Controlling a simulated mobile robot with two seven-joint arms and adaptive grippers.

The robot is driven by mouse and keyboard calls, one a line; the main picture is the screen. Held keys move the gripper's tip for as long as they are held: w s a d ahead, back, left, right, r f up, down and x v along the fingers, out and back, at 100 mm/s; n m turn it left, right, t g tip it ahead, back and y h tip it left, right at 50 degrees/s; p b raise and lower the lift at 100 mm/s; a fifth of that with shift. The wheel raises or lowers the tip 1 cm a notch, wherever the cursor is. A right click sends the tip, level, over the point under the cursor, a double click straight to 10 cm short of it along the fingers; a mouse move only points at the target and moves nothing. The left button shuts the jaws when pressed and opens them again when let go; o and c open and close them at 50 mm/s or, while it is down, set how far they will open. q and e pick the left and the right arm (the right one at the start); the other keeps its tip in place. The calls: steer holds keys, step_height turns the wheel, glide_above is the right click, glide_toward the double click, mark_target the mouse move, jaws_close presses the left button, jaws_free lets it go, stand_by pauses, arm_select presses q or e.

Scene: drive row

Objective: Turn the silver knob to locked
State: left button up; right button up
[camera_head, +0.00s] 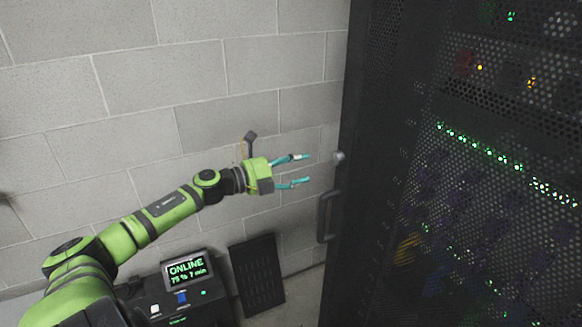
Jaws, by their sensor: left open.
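The silver knob (339,157) is a small light-grey round knob on the left edge of the dark rack cabinet, above a vertical handle. My left gripper (306,169) reaches in from the left with its two teal fingers open and pointing at the cabinet. The gap between the fingers is empty. The fingertips are a little left of the knob and appear apart from it. No lock marking on the knob can be read. My right gripper does not show.
The rack cabinet (365,130) with a perforated door and green lights fills the right side. Its door handle (325,217) sticks out below the knob. A unit with an ONLINE display (186,270) stands below my left arm. A grey block wall (120,75) is behind.

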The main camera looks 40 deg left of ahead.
arm_select(q)
steer(key=shift+s+a+r, duration=0.1)
steer(key=shift+s+a, duration=0.15)
steer(key=shift+s, duration=0.45)
